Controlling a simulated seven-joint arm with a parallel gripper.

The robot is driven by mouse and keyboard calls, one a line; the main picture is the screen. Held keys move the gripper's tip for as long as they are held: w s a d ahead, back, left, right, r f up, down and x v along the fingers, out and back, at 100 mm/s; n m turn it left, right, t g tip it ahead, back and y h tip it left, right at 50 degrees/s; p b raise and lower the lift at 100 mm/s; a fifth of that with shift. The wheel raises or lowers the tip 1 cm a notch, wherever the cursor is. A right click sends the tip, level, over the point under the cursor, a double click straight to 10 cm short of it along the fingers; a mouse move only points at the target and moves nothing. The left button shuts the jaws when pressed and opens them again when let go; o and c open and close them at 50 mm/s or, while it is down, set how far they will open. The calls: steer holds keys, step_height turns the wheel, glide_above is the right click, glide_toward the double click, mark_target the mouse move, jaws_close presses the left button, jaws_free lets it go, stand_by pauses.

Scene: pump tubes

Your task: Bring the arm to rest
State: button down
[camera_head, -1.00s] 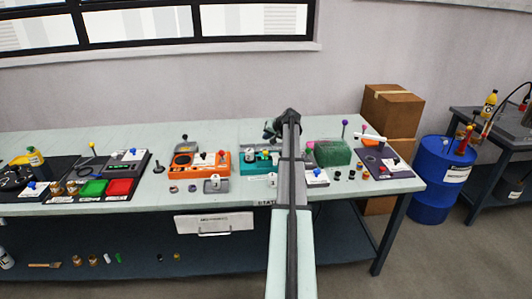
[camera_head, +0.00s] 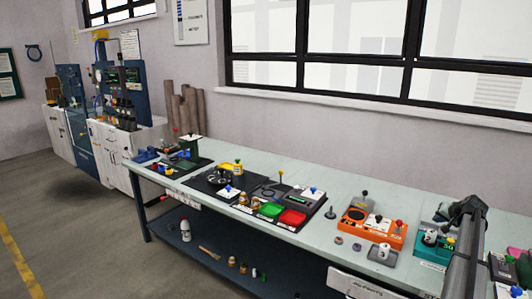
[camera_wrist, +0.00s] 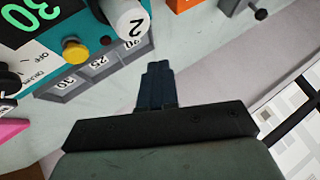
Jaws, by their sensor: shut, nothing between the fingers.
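My gripper (camera_wrist: 158,82) shows in the wrist view with its dark fingers together and nothing between them. It is over the pale green bench top (camera_wrist: 205,60), beside a teal device (camera_wrist: 75,85). The device carries a white knob marked 2 (camera_wrist: 130,20), a yellow button (camera_wrist: 74,51) and a green-digit display (camera_wrist: 14,14). In the head view my arm rises at the right edge and its end is above the teal device (camera_head: 432,247); the fingers are not clear there.
An orange device (camera_head: 372,228) stands left of the teal one, with a grey numbered block (camera_head: 382,253) in front. A window (camera_head: 370,60) is behind the bench. Floor (camera_head: 90,240) is free at left.

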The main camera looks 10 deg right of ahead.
steer(key=w+a+n, duration=0.3)
steer(key=w+a, duration=0.2)
steer(key=a, duration=1)
steer(key=w+a+r+n+t, duration=0.1)
steer(key=w+a+n, duration=0.3)
steer(key=a, duration=1)
steer(key=w+a+n, duration=0.2)
steer(key=w+a, duration=0.4)
steer(key=a, duration=0.9)
steer(key=s+a+f, duration=0.2)
steer(key=a+f, duration=0.4)
steer(key=a, duration=0.1)
steer(key=s+a+f+g+y, duration=0.1)
steer(key=s+a+f+g, duration=0.4)
steer(key=s+f, duration=0.85)
steer(key=s+a+f+g+y, duration=0.1)
steer(key=s+a+f+g, duration=0.2)
steer(key=s+a+f, duration=0.95)
steer(key=s+f+g, duration=0.3)
steer(key=s+f, duration=0.2)
steer(key=s, duration=0.7)
steer(key=s+f+g, duration=0.2)
steer(key=s+f, duration=0.4)
steer(key=s, duration=0.5)
steer(key=s+f+g, duration=0.3)
steer(key=s+f, duration=0.3)
steer(key=s, duration=0.6)
steer(key=shift+s+d+f+n+g, duration=0.15)
steer(key=shift+s+d+n+g, duration=0.15)
steer(key=shift+s, duration=0.05)
